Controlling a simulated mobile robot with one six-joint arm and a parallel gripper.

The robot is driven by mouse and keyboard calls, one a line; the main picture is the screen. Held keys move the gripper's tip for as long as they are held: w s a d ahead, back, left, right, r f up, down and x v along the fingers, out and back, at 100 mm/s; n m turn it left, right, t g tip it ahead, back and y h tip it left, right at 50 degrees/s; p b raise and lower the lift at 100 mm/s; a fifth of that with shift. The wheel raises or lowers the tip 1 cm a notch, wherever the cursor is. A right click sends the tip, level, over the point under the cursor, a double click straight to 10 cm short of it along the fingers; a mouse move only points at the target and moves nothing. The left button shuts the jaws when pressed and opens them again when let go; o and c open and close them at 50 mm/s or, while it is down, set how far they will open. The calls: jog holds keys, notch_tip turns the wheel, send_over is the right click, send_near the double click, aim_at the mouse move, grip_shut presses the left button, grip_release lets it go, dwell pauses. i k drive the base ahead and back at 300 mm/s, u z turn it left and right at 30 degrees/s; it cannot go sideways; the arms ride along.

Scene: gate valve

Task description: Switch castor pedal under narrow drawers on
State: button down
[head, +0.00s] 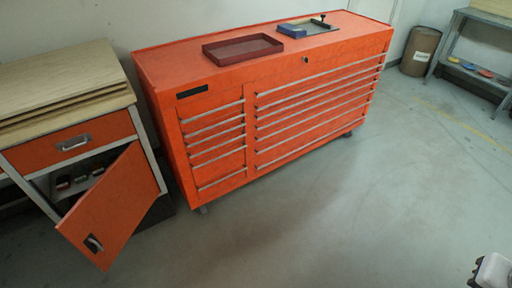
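The orange tool chest (310,85) stands on the floor. Its narrow drawers (215,138) are stacked at the left of the front, and its wide drawers (315,105) fill the right. A dark castor (203,210) shows beneath the front, under the narrow drawers. Its pedal is too small to make out, so I cannot tell its position. Another castor (347,134) shows under the right end. A white and black end of my arm, seemingly my gripper (477,272), is cut off at the lower right corner, far from the castors. I cannot make out its fingers' opening.
A wooden-topped cabinet (70,85) stands left of the chest, its orange door (112,208) swung open toward the floor in front. A red tray (242,48) lies on the chest. A brown drum (420,50) and a bench stand at the back right. The floor (330,215) before the chest is clear.

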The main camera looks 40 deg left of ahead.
aim_at(203, 209)
jog(key=u, duration=5.2)
jog(key=i, duration=0.1)
jog(key=z, duration=3.3)
jog(key=i, duration=1.65)
jog(key=u, duration=0.1)
